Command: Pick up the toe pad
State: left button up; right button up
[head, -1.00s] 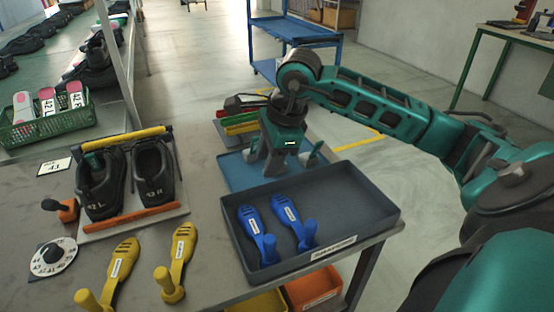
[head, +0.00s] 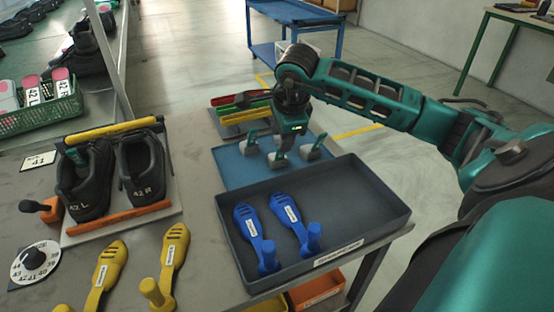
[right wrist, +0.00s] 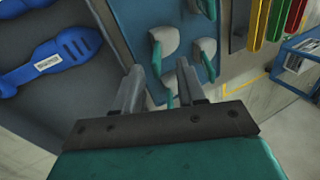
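The toe pads are small grey pads with teal handles on a blue mat (head: 228,172). In the head view one pad (head: 250,148) is at the left, one (head: 313,152) at the right, and one (head: 279,159) lies nearest the gripper. My right gripper (head: 289,140) hangs over the mat, pointing down. In the right wrist view its two fingers (right wrist: 157,75) are apart, with pads (right wrist: 162,40) and (right wrist: 207,48) ahead of them. A teal handle (right wrist: 171,100) shows low between the fingers; I cannot tell whether they touch it. My left gripper is out of view.
A dark tray (head: 375,221) with two blue foot-shaped pieces stands right in front of the mat. Red, green and yellow pieces (head: 243,108) lie behind it. Black shoes (head: 85,180) stand on a rack at left, with yellow pieces (head: 172,250) in front.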

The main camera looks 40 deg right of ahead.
jog(key=x, duration=0.5)
jog(key=shift+f+b, duration=0.3)
grip_shut()
